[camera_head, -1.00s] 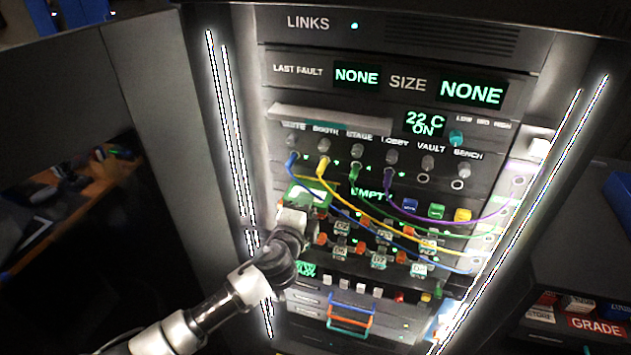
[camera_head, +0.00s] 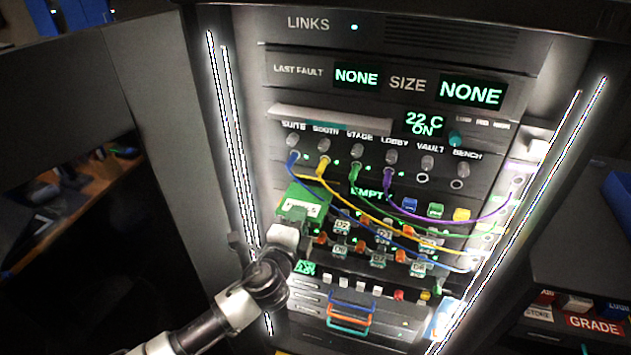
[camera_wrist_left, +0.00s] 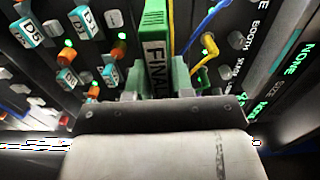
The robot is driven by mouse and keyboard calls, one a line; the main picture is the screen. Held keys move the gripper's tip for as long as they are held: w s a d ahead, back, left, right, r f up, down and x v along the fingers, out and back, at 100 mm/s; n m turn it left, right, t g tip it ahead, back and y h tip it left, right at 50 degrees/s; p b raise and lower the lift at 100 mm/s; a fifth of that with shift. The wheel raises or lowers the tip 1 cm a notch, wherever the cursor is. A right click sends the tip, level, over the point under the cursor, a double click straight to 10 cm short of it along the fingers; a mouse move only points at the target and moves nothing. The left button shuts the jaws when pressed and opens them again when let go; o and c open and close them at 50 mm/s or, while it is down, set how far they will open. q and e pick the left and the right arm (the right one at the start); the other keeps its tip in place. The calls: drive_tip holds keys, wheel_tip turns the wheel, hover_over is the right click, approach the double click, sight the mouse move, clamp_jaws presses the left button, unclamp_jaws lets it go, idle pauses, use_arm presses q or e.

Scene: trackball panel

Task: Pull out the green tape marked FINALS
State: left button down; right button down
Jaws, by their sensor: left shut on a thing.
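The green tape (camera_head: 303,203) with a white label stands out in front of the rack at its left side in the head view. My right gripper is not in view.
Blue, yellow, green and purple cables (camera_head: 420,218) hang from the jack row just right of the tape. Small numbered modules (camera_head: 383,235) with orange parts sit below. Coloured handles (camera_head: 348,315) stick out lower down. A lit strip (camera_head: 232,130) borders the rack's left side.

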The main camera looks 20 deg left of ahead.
use_arm(q)
drive_tip(key=shift+s, duration=0.15)
drive_tip(key=shift+s+r, duration=0.1)
drive_tip(key=shift+s, duration=0.35)
idle(0.4)
